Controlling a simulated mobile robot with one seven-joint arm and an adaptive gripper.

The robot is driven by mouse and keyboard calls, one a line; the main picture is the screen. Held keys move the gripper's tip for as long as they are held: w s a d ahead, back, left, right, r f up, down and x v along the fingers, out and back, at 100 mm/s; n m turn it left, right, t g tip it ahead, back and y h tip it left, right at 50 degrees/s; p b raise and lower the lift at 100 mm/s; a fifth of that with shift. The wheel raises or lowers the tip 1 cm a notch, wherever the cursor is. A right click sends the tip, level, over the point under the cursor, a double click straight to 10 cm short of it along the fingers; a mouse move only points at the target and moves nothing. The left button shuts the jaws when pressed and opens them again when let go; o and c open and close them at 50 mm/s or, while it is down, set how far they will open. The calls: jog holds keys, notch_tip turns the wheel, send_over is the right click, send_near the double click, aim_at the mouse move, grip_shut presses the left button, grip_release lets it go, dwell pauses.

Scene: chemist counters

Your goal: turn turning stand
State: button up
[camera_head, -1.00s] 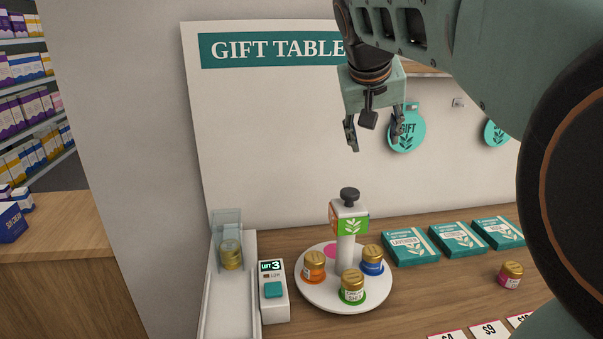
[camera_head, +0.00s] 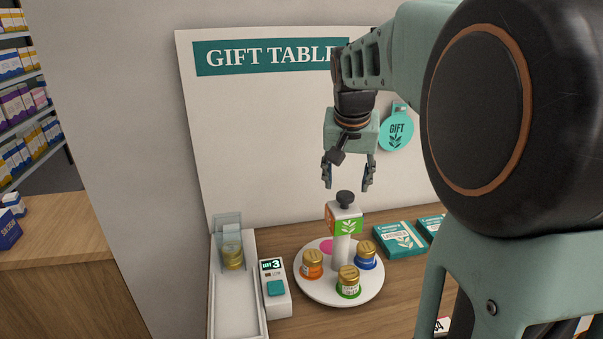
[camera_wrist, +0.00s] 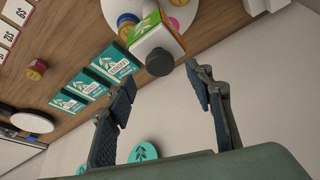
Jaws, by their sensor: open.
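The turning stand is a round white plate (camera_head: 318,291) with a white central post topped by a block with orange and green faces (camera_head: 345,222) and a black knob (camera_head: 345,198). Jars with gold lids stand on the plate: orange (camera_head: 312,264), green (camera_head: 348,282) and blue (camera_head: 366,255). A pink spot on the plate is bare. My gripper (camera_head: 348,186) is open and empty, pointing down just above the knob. In the wrist view the knob (camera_wrist: 160,62) lies just beyond and between the open fingers (camera_wrist: 165,88). It looks apart from them.
A white device reading 3 with a teal button (camera_head: 275,288) stands left of the plate. Left of it is a white tray (camera_head: 238,315) with a gold-lidded jar (camera_head: 232,257). Teal boxes (camera_head: 399,240) lie to the right. The wall board (camera_head: 260,130) rises behind.

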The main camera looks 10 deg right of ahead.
aim_at(346, 194)
jog(key=shift+x, duration=2.25)
grip_shut()
